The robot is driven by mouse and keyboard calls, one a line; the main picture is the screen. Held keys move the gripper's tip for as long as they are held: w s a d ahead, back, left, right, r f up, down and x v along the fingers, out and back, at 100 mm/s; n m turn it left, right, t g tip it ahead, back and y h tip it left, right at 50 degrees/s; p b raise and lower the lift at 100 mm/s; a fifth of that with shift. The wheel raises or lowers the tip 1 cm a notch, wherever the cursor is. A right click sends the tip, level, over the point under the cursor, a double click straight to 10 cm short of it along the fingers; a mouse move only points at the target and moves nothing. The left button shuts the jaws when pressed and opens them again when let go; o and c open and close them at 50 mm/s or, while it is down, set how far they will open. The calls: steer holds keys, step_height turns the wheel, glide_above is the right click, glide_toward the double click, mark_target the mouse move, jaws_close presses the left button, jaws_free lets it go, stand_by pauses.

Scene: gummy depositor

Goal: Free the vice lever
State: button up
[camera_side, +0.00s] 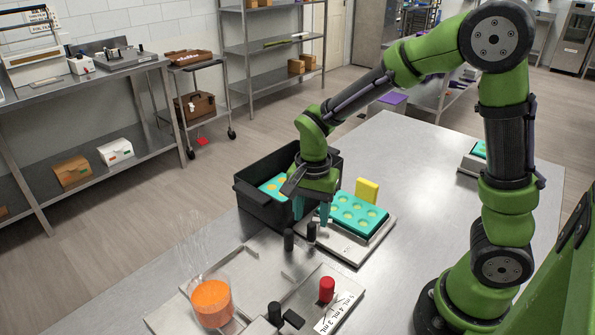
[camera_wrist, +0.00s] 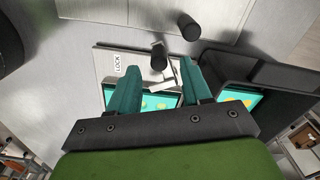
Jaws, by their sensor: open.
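The vice lever's black knob (camera_wrist: 158,58) shows in the wrist view beside a LOCK label (camera_wrist: 118,64), with a metal link behind it. In the side view, the knob that appears to be it (camera_side: 311,232) stands at the vice plate's (camera_side: 352,262) left edge. A teal mould (camera_side: 350,207) with round cavities sits on the vice. My gripper (camera_side: 311,219) is above the vice's left end, fingers pointing down and apart. In the wrist view, the knob lies ahead of the gap between my teal fingertips (camera_wrist: 160,76); contact cannot be told.
A second black knob (camera_side: 288,240) stands close by on the left. A black bin (camera_side: 262,200) holding another mould is just behind the gripper. A yellow block (camera_side: 367,190) is behind the mould. An orange-filled cup (camera_side: 212,302) and red knob (camera_side: 327,289) are in front.

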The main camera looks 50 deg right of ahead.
step_height(320, 180, up, 12)
stand_by(0.3)
steer(key=s+r+n+t+y, duration=0.2)
steer(key=s+r+n+t, duration=0.1)
steer(key=s+n+t, duration=0.4)
steer(key=s+n, duration=0.3)
steer(key=shift+s+a+r, duration=0.15)
steer(key=shift+s+a, duration=0.05)
steer(key=shift+a, duration=0.1)
